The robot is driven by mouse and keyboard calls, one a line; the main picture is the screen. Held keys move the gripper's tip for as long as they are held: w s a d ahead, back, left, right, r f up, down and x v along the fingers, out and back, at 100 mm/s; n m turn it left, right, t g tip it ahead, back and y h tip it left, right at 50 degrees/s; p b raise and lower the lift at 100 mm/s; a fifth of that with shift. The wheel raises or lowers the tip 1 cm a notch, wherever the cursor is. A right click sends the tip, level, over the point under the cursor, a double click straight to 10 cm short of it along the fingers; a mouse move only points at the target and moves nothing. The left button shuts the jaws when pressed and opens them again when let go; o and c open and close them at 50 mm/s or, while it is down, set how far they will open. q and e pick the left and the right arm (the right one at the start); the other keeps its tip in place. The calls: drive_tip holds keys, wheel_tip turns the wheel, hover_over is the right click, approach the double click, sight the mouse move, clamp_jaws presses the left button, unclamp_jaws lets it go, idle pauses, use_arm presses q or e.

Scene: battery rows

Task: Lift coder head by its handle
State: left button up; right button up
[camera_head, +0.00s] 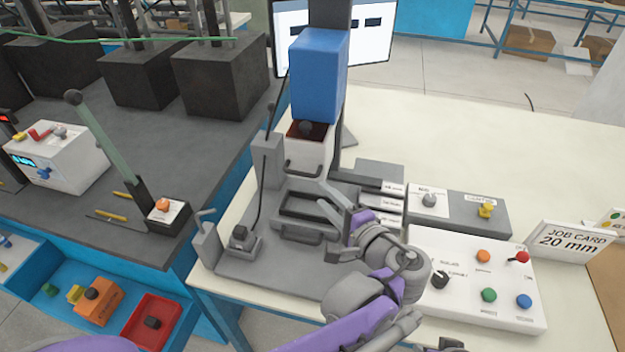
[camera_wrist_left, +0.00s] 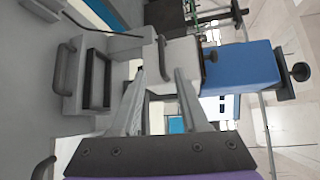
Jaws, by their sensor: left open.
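The coder head has a blue upper housing (camera_head: 319,78) and a white lower block (camera_head: 308,152), mounted on a dark column. A dark bar handle (camera_head: 303,168) sticks out from the lower block. In the left wrist view the scene is turned sideways, with the blue housing (camera_wrist_left: 242,78) at right and the handle (camera_wrist_left: 163,55) near the fingertips. My left gripper (camera_head: 322,195) is open and empty, below and to the right of the handle in the head view. Its fingers (camera_wrist_left: 160,73) point toward the handle, apparently short of it. My right gripper is not in view.
Below the head lies a grey fixture with a dark-framed slot (camera_head: 300,206) and a front handle (camera_head: 298,238). A white button panel (camera_head: 465,310) and a job card (camera_head: 577,241) reading 20 mm are at right. A grey lever post (camera_head: 268,160) stands left of the head.

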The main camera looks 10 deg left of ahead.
sight(303, 175)
use_arm(q)
drive_tip(key=x, duration=1.1)
drive_tip(key=shift+r+p, duration=0.15)
drive_tip(key=shift+p, duration=0.2)
clamp_jaws()
drive_tip(key=shift+r, duration=0.1)
idle(0.8)
